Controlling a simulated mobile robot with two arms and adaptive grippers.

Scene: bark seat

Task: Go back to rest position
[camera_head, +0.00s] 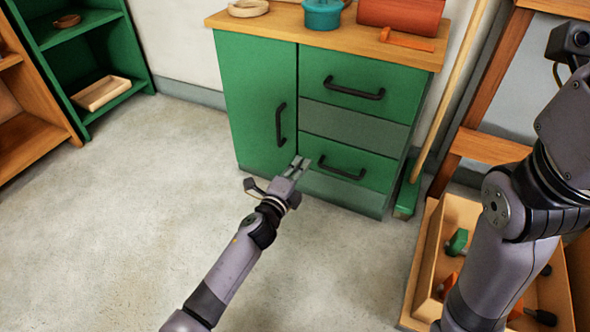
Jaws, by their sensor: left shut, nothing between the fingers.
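My left gripper (300,168) reaches up from the bottom of the head view. It is shut and empty, and in the picture its fingertips overlap the lower front of a green cabinet (245,95). I cannot tell whether it touches the cabinet. The cabinet's door and both drawers look closed, each with a black handle. My right arm fills the right side of the view, bent upward. Its gripper is not clearly seen.
A wooden crate (425,285) with tools stands at the lower right, behind my right arm. A wooden frame (490,145) and a broom (407,195) stand beside the cabinet. Green shelves (97,65) stand at the upper left. The concrete floor (130,220) is clear.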

